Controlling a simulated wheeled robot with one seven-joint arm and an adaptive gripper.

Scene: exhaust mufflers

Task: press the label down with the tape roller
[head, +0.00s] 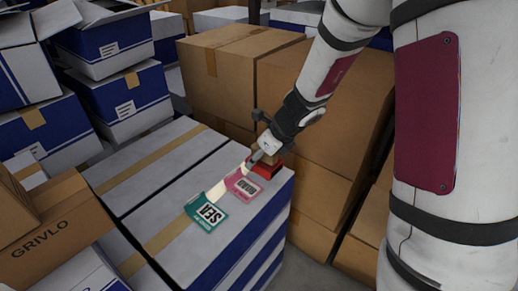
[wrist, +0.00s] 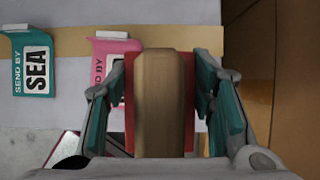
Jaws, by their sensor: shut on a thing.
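My gripper (head: 267,150) is shut on the tape roller (head: 265,167), which has a red body and a tan wooden handle. In the wrist view the handle stands between the two teal-padded fingers (wrist: 163,90). The roller is at the right end of the box top; whether it touches the surface is unclear. A pink label (head: 242,187) lies beside it to the left, and in the wrist view this label (wrist: 107,47) is partly hidden by the roller and a finger. A teal label reading SEA (head: 206,213) lies farther left and also shows in the wrist view (wrist: 33,65).
The labels lie on a white and blue box (head: 170,205) with brown tape strips. Large brown cartons (head: 305,95) stand close behind and right of my gripper.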

